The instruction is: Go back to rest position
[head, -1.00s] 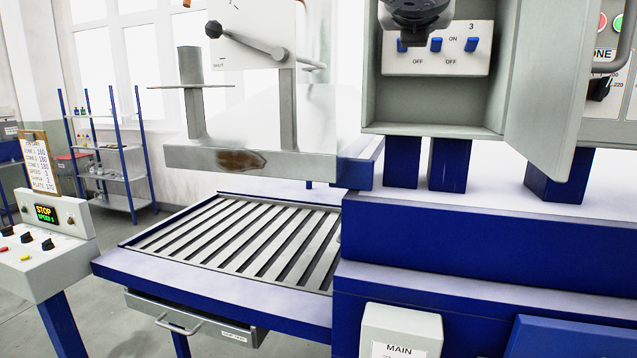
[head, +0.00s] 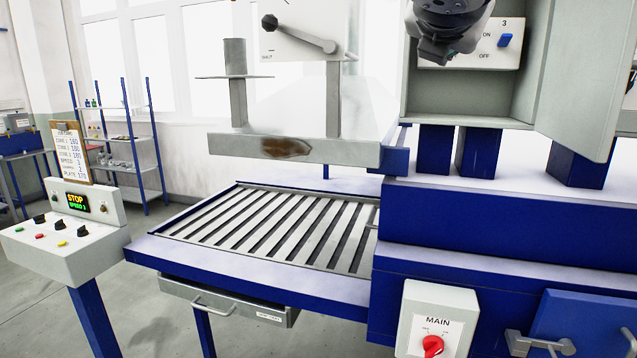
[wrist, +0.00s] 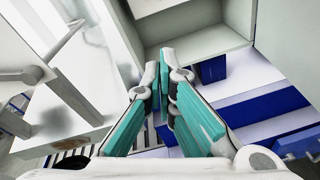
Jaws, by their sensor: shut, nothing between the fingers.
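My gripper (wrist: 164,95) shows in the wrist view with its two teal-padded fingers together and nothing between them. It points towards the open grey switch cabinet (wrist: 195,50) and the blue posts under it. In the head view a dark part of my arm hangs at the top, in front of the cabinet (head: 465,106). It hides part of the switch panel (head: 487,52), where one blue switch (head: 504,40) shows. My fingertips are not clear in the head view.
A gantry plate with a crank lever (head: 300,35) stands left of the cabinet, above a slatted table (head: 280,230). A control box (head: 75,240) reads STOP at the left. The cabinet door (head: 575,80) stands open. A MAIN box with a red knob (head: 433,345) is low in front.

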